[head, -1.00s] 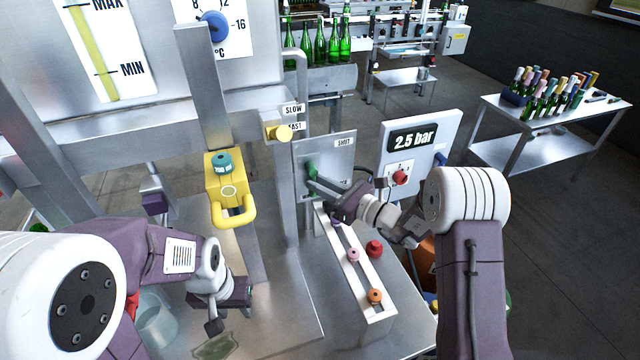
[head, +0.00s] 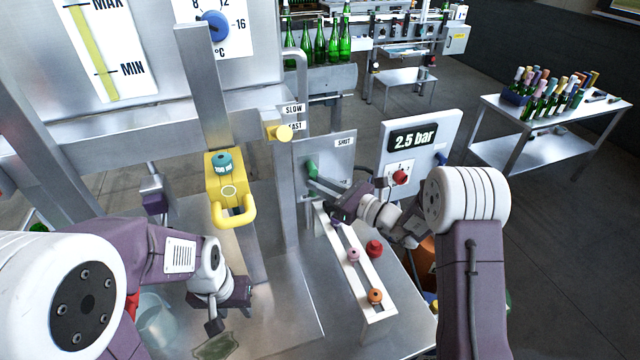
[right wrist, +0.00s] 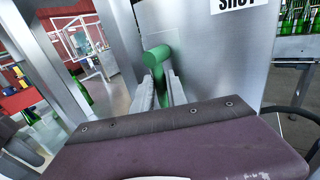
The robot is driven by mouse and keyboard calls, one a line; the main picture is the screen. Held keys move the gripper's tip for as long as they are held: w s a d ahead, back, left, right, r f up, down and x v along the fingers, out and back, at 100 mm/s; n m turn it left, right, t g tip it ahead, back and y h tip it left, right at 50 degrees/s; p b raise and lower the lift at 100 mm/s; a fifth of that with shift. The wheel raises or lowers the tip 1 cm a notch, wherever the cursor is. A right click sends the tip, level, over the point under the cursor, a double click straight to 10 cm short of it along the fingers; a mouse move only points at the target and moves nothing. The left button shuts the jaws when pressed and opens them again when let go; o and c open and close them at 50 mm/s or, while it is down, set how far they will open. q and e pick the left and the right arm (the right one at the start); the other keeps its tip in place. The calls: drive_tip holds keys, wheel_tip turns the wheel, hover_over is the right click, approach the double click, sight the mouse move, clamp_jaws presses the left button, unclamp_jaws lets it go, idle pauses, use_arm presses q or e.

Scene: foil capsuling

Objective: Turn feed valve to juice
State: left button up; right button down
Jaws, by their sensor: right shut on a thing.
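The feed valve's green handle (head: 312,169) is on a grey metal plate (head: 338,150) in the middle of the head view. A label at the plate's upper right seems to read SHUT. My right gripper (head: 321,183) reaches the handle from the right. In the right wrist view the green handle (right wrist: 158,56) has a round top, and its lower part lies between the two fingers of my right gripper (right wrist: 162,92), which is shut on it. My left gripper (head: 230,318) hangs low over the bench at the lower left, apart from the valve; its finger gap is unclear.
A white rail (head: 349,258) with coloured knobs stands below my right forearm. A panel reading 2.5 bar (head: 415,139) is to the right. A yellow handled unit (head: 229,188) stands left of the valve, and a clear jug (head: 156,322) is at lower left.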

drive_tip(key=shift+r, duration=0.2)
idle(0.4)
use_arm(q)
wheel_tip(320, 180, down, 2)
drive_tip(key=shift+f+b, duration=0.1)
drive_tip(key=shift+b, duration=1)
use_arm(e)
drive_tip(key=n+h, duration=0.1)
drive_tip(key=n, duration=0.1)
drive_tip(key=d+n+h, duration=0.1)
drive_tip(key=shift+w+d+r+n+g+h, duration=0.1)
drive_tip(key=shift+w+r+n+g+h, duration=0.2)
drive_tip(key=shift+r+n+g, duration=0.1)
use_arm(q)
drive_tip(key=shift+f+b, duration=0.8)
use_arm(e)
drive_tip(key=shift+d+r+n+h, duration=0.15)
drive_tip(key=shift+r+n+h, duration=0.1)
drive_tip(key=shift+n+h, duration=0.3)
drive_tip(key=shift+d+r+n+h, duration=0.15)
drive_tip(key=shift+r+n+h, duration=0.1)
drive_tip(key=shift+n+h, duration=0.3)
drive_tip(key=c, duration=1.3)
unclamp_jaws()
